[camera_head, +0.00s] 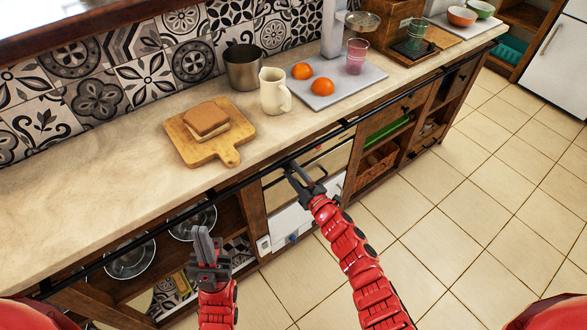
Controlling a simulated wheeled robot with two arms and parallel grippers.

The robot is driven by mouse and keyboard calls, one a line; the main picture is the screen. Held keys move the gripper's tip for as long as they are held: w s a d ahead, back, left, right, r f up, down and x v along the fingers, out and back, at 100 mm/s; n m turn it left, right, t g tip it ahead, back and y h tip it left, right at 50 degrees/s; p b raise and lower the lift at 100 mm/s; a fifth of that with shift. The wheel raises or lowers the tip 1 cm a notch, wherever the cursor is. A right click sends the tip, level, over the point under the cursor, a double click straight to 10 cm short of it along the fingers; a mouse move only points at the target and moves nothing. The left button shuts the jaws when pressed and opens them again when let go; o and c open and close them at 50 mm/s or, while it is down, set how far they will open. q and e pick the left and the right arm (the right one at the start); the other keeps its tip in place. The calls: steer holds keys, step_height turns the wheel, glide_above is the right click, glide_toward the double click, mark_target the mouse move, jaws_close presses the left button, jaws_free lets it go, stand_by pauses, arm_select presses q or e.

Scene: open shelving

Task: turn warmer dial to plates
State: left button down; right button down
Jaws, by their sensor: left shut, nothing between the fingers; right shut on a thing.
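The warmer (328,163) is a built-in unit with a cream and white front under the counter, in the middle of the view. A small bluish knob (293,238), which looks like the dial, shows low on its white front; its marks are too small to read. My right gripper (297,173) is at the top of the warmer front, by the dark bar under the counter edge. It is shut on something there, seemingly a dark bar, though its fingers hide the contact. My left gripper (204,243) is shut and empty, pointing up in front of the open shelves, left of the warmer.
The counter (100,160) holds a board (230,157) with a sandwich, a cream jug (273,91), a metal pot (242,68) and a grey tray (322,98) with oranges. The tiled floor (470,200) is clear at right.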

steer(key=shift+f+m, duration=0.1)
steer(key=shift+m, duration=0.3)
steer(key=c, duration=0.5)
jaws_free()
steer(key=b+v, duration=0.1)
steer(key=v, duration=1.6)
steer(key=shift+s, duration=0.25)
